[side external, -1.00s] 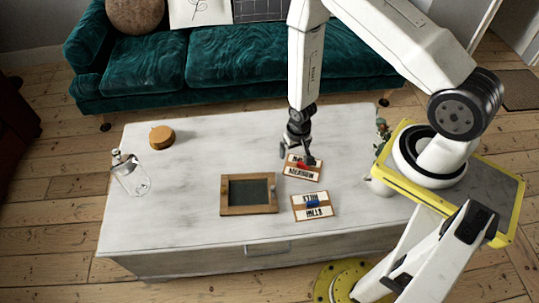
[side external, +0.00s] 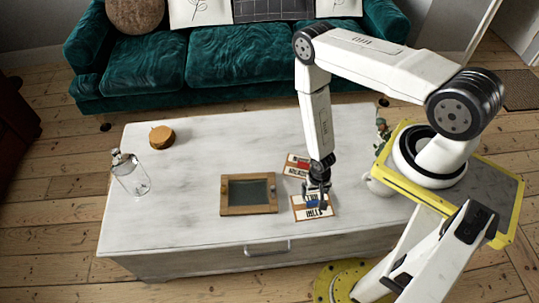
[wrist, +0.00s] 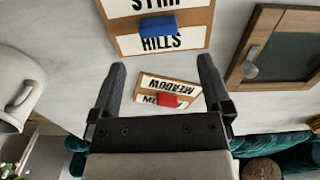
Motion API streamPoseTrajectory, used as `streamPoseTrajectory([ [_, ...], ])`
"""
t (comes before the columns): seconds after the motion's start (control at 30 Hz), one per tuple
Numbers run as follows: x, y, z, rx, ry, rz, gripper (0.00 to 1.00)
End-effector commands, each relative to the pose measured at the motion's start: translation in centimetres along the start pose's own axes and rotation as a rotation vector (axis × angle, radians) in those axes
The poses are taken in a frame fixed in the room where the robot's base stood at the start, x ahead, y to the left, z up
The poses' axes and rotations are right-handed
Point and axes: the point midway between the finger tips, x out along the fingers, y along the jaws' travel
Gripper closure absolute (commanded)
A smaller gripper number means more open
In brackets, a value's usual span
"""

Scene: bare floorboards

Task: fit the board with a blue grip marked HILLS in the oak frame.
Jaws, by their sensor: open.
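The board with a blue grip (side external: 299,212) lies flat on the white table, right of the oak frame. In the wrist view this board (wrist: 125,43) shows the word HILLS, and its blue grip (wrist: 158,26) lies beyond my fingertips. My gripper (side external: 317,199) is over this board, partly covering it; in the wrist view my gripper (wrist: 163,64) is open with nothing between its fingers. The oak frame (side external: 248,210) lies on the table with a dark recess and a small knob; it also shows in the wrist view (wrist: 240,72).
A board with a red grip (side external: 293,170), marked MEADOW in the wrist view (wrist: 150,82), lies behind the blue one. A glass bottle (side external: 130,178) and a round wooden piece (side external: 162,136) stand at the left. The table's left half is mostly clear.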

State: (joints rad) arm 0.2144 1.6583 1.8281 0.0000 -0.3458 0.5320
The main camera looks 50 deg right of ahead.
Motion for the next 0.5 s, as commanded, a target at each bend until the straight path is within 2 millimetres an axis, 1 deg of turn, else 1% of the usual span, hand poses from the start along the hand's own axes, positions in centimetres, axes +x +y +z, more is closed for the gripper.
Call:
streamPoseTrajectory([
  [0.17, 0.8, 0.0, 0.0, -0.001, -0.002, 0.001, 0.00],
  [0.4, 2.3, 0.1, 0.1, -0.001, -0.002, 0.001, 0.00],
  [0.5, 2.5, 0.0, 0.0, -0.001, -0.001, 0.001, 0.00],
])
